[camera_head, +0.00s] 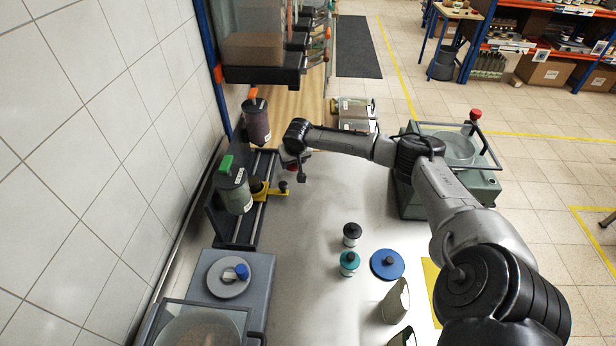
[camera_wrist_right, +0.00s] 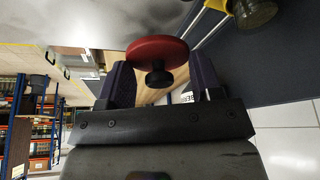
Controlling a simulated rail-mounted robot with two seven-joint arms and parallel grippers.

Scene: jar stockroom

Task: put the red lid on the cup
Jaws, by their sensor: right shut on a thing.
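My right gripper (camera_head: 297,168) hangs over the far part of the pale table, beside the dispenser stand. In the right wrist view its two dark fingers (camera_wrist_right: 163,82) are on either side of the red lid (camera_wrist_right: 157,51) and its black knob, and it is shut on the lid. In the head view only a sliver of red shows there, mostly hidden by the gripper. My left gripper is out of view.
A black-lidded jar (camera_head: 351,233), teal-lidded jar (camera_head: 349,262) and blue lid (camera_head: 387,264) are on the table. The table's middle is clear.

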